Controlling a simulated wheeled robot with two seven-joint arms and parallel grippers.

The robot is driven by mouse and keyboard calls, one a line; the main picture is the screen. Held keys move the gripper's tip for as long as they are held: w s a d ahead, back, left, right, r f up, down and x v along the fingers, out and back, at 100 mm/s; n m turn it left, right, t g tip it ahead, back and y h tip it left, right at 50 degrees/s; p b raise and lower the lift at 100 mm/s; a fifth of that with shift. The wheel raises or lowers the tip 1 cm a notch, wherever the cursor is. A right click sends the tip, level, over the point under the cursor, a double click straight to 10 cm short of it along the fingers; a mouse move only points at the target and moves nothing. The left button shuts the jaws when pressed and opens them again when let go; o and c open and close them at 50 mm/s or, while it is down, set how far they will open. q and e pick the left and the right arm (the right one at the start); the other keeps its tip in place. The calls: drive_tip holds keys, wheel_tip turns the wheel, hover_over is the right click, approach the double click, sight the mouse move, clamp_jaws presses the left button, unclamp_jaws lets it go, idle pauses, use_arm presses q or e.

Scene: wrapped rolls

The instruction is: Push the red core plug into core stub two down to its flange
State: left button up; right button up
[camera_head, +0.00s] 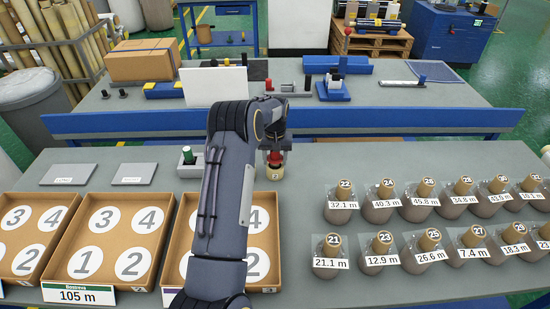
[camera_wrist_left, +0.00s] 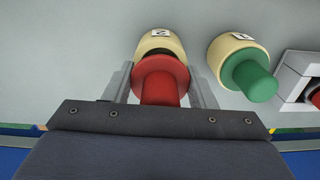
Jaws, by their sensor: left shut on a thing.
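The red core plug (camera_wrist_left: 160,82) is between the fingers of my left gripper (camera_wrist_left: 163,88), which is shut on it. In the head view the plug (camera_head: 275,158) is directly above core stub two (camera_head: 274,172). The cream stub (camera_wrist_left: 160,43) with its "2" label lines up with the plug in the wrist view. A dark band shows between the stub's rim and the red flange; whether the plug's tip is inside the stub is hidden. My right gripper is not in view.
A green plug (camera_wrist_left: 255,80) sits in another cream stub (camera_wrist_left: 228,48) beside it. A grey holder (camera_wrist_left: 293,75) is at the wrist view's right edge. Numbered trays (camera_head: 112,240) stand left, and several wrapped rolls (camera_head: 375,205) stand right. Bare table lies between stub and rolls.

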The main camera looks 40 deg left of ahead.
use_arm(q)
drive_tip(key=shift+f, duration=0.3)
drive_tip(key=o, duration=1)
drive_tip(key=shift+o, duration=0.2)
wheel_tip(320, 180, up, 8)
drive_tip(key=shift+f+b, duration=0.1)
drive_tip(key=shift+b, duration=0.65)
drive_tip(key=shift+s, duration=0.15)
